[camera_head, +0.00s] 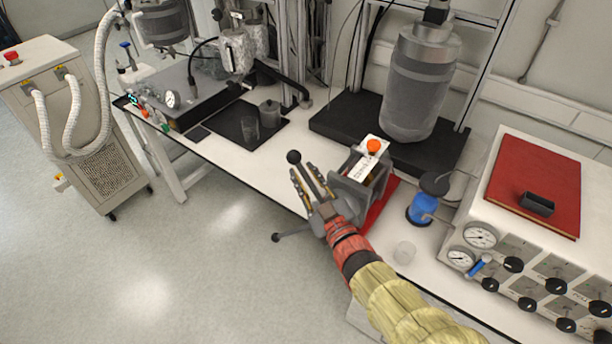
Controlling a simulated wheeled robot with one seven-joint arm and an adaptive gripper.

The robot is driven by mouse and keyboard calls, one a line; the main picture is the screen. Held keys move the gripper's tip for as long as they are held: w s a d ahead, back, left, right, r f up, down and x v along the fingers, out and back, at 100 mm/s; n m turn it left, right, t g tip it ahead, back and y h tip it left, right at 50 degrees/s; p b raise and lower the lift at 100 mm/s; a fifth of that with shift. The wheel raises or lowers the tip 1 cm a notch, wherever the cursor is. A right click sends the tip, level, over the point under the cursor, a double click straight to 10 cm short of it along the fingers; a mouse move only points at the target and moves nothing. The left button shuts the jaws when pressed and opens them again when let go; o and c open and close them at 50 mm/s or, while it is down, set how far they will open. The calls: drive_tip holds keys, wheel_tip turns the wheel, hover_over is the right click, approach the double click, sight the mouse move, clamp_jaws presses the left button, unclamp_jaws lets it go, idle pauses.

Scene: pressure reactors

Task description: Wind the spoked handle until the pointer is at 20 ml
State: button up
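A small grey device (355,190) stands on a red base at the bench's front edge. It has a white marked plate (366,160) and an orange ball (373,145) on top. The marks and any pointer are too small to read. The spoked handle (293,157) is on its left side; one black-knobbed spoke points up and another sticks out low left. The rest is hidden by my gripper. My gripper (307,177) is at the handle, fingers spread and pointing up, with the upper spoke seen between them. I cannot tell whether they touch it.
A blue-filled bottle (422,208) and a clear beaker (404,252) stand right of the device. A large reactor vessel (421,80) stands behind it. A gauge console (530,240) is at the right.

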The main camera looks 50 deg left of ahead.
clamp_jaws()
idle(0.6)
